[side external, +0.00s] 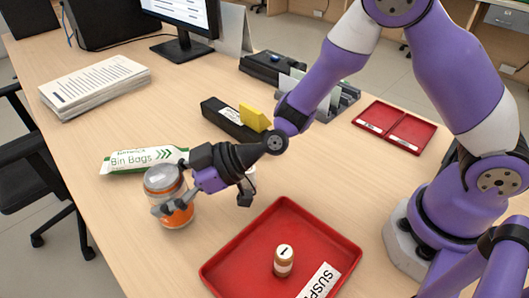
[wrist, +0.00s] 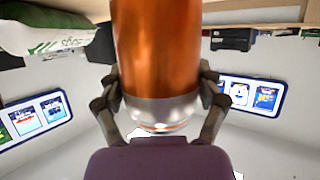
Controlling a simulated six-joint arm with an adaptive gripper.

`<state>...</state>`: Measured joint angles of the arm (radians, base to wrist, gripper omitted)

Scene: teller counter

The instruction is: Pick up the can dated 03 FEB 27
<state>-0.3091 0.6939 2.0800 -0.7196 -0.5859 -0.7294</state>
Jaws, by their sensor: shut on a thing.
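An orange can (side external: 178,217) with a silver end stands roughly upright at the left front of the desk. My gripper (side external: 166,200) reaches it from the right, with its fingers closed around its side. In the wrist view the can (wrist: 156,50) fills the middle, orange with a silver rim, and the gripper fingers (wrist: 158,95) press on it from both sides. No date is legible on it, and I cannot tell whether its base touches the desk.
A green and white bin bags pack (side external: 143,160) lies just behind the can. A red tray (side external: 236,256) with a small brown bottle (side external: 284,262) and a label is at front right. A paper stack (side external: 95,86), a monitor (side external: 185,15) and two small red trays (side external: 410,131) stand further back.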

